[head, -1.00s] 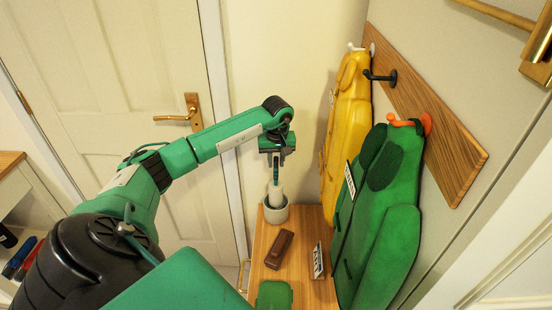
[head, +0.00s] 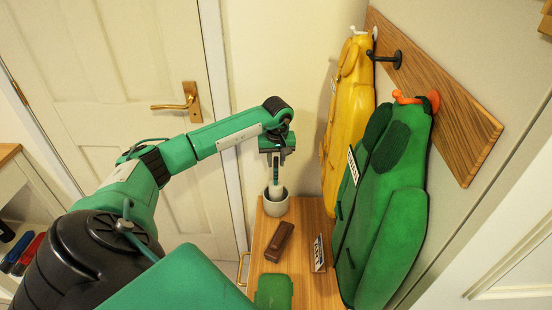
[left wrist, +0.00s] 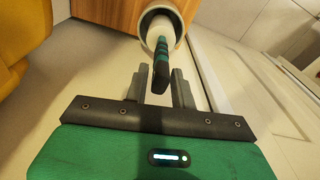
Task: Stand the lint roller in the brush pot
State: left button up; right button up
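The lint roller (head: 275,184) has a white head and a dark green and black handle. Its head is inside the grey-white brush pot (head: 276,206), and its handle points up, a little tilted. In the left wrist view the handle (left wrist: 162,62) rises from the pot (left wrist: 146,42) toward my gripper. My left gripper (head: 277,158) is above the pot, pointing down. In the left wrist view its fingers (left wrist: 161,90) stand apart on either side of the handle's end, with gaps showing. My right gripper is not in view.
The pot stands at the far end of a wooden cabinet top (head: 262,236). A brown brush (head: 280,241), a green box (head: 274,291) and a small sign (head: 318,254) share it. A door (head: 110,70) is behind my arm.

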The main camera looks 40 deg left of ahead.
pick_arm(q)
jog(key=o, duration=0.4)
jog(key=shift+o, duration=0.2)
jog(key=shift+r, duration=0.4)
notch_tip(320, 180, up, 13)
jog(key=d+b, duration=0.1)
jog(key=shift+s, duration=0.4)
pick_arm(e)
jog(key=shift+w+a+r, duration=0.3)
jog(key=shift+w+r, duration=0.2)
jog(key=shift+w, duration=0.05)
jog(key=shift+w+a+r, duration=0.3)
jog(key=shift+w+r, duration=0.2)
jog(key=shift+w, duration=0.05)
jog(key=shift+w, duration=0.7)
